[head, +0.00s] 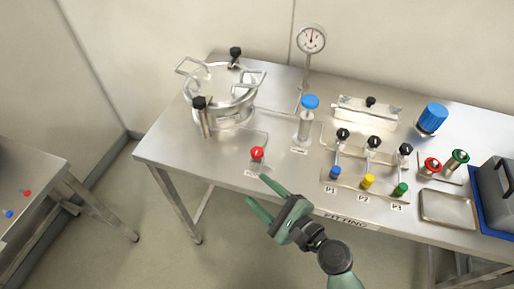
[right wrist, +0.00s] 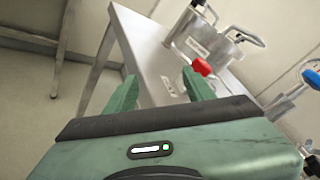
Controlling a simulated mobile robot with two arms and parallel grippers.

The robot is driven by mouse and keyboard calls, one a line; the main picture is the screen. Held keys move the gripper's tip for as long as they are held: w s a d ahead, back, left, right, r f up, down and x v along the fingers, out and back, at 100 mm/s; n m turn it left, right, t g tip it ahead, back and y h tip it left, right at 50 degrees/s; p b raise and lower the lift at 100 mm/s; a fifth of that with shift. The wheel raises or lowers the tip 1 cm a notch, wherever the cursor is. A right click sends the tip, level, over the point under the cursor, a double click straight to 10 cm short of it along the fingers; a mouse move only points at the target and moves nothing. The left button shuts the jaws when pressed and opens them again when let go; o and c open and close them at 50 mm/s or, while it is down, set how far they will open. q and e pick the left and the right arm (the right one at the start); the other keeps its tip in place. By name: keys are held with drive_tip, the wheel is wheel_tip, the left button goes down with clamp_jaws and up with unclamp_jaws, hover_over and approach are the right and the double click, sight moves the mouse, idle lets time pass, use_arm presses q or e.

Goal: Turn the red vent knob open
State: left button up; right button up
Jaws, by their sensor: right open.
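The red vent knob (head: 257,153) stands on a short stem near the front edge of the steel table, in front of the lidded vessel. A small label lies by its base. My right gripper (head: 257,188) is open and empty, in front of the knob and apart from it in the head view. In the right wrist view the red knob (right wrist: 202,67) shows just beyond the right-hand finger, which hides part of its stem. My left gripper is not in view.
The steel vessel (head: 222,95) with black clamp knobs stands behind the red knob. A blue-topped valve (head: 310,103) and a gauge (head: 311,40) are to the right. Several coloured valves, a tray (head: 447,209) and a grey case (head: 495,185) stand further right. A second table (head: 30,185) is at left.

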sight(260, 156)
drive_tip(key=w+r+m+t, duration=0.1)
drive_tip(key=m, duration=0.2)
drive_tip(key=w+d+m+t+h, duration=0.1)
drive_tip(key=m, duration=0.2)
drive_tip(key=w+r+m+t, duration=0.1)
drive_tip(key=m, duration=0.1)
drive_tip(key=shift+w+d+r+m+h, duration=0.25)
drive_tip(key=shift+d+r+m+h, duration=0.05)
drive_tip(key=shift+r+m, duration=0.1)
drive_tip(key=shift+w+d+m+t, duration=0.3)
drive_tip(key=shift+m+t, duration=0.1)
drive_tip(key=shift+m, duration=0.4)
drive_tip(key=shift+w+r+m+h, duration=0.1)
drive_tip(key=shift+w+m+h, duration=0.2)
drive_tip(key=shift+w+m, duration=0.1)
drive_tip(key=p+x, duration=0.1)
drive_tip(key=x, duration=0.6)
drive_tip(key=shift+w+a+p, duration=0.1)
drive_tip(key=shift+p, duration=0.3)
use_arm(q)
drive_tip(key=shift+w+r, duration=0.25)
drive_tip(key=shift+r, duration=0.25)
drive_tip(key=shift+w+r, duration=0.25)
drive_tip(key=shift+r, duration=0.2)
use_arm(e)
clamp_jaws()
